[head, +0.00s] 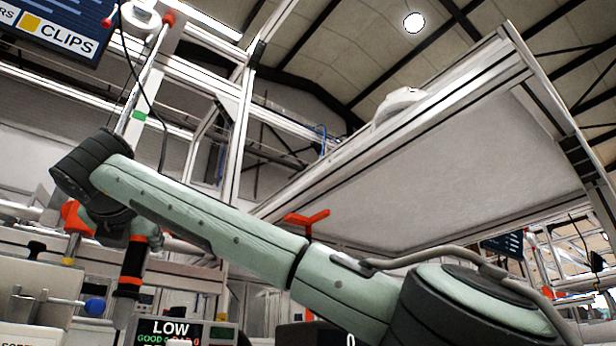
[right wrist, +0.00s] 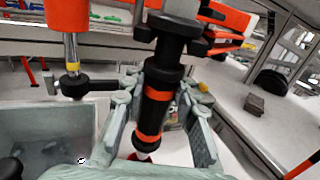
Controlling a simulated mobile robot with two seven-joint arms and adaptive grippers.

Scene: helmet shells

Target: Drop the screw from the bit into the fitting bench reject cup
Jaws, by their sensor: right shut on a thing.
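In the right wrist view my right gripper (right wrist: 160,98) is shut around a black driver with orange bands (right wrist: 155,112), its green fingers on either side. In the head view my right arm comes in from the right, and the driver (head: 131,270) hangs near upright below the gripper (head: 125,228) at the left. The bit and any screw on it cannot be made out. I cannot pick out the reject cup in either view. My left gripper is not in view.
A small display reading LOW (head: 172,328) stands below the driver. A hanging orange tool (head: 72,218) is just left of it. A grey bin (right wrist: 88,118) lies left in the wrist view. A white bench top (right wrist: 225,90) with a small dark block (right wrist: 254,104) extends right.

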